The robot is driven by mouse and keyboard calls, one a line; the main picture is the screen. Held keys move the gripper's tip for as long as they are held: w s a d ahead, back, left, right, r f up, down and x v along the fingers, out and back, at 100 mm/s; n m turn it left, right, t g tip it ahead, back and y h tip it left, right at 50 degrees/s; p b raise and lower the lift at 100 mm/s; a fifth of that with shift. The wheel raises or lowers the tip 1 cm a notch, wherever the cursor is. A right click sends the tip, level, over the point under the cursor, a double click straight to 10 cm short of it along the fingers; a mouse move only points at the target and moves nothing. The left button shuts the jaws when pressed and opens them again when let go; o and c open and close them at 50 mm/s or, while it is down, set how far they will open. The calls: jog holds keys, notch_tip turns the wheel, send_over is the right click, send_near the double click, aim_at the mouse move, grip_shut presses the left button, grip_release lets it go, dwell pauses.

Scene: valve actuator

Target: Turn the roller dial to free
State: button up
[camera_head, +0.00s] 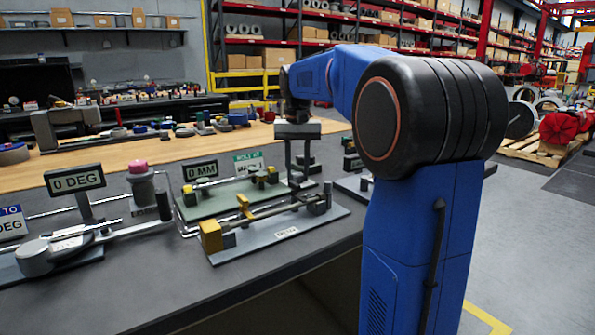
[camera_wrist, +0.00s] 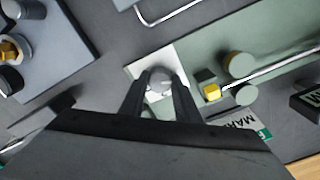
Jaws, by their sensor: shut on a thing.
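My gripper (camera_head: 298,165) points down at the right end of the green plate in the head view. In the wrist view its two fingers (camera_wrist: 160,95) are shut on a small round grey dial (camera_wrist: 158,78). The dial sits on a pale square plate (camera_wrist: 178,62) at the end of the green base (camera_wrist: 215,50). The fingers stand on either side of the dial and hide part of it. In the head view the dial is hidden or too small to tell. Its markings are not readable.
A grey fixture (camera_head: 286,232) with a yellow block stands in front. A "0 MM" display (camera_head: 200,170) and a green-and-white sign (camera_head: 248,163) stand behind. A "0 DEG" display (camera_head: 75,180) and a pink-topped post (camera_head: 139,168) are on the left. Bare dark table shows at front left.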

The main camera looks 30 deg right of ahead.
aim_at(297, 174)
jog(key=shift+n, duration=1.7)
jog(key=o, duration=1)
jog(key=shift+o, duration=0.2)
jog(key=shift+r, duration=0.1)
notch_tip(297, 174, up, 17)
jog(key=shift+r, duration=0.15)
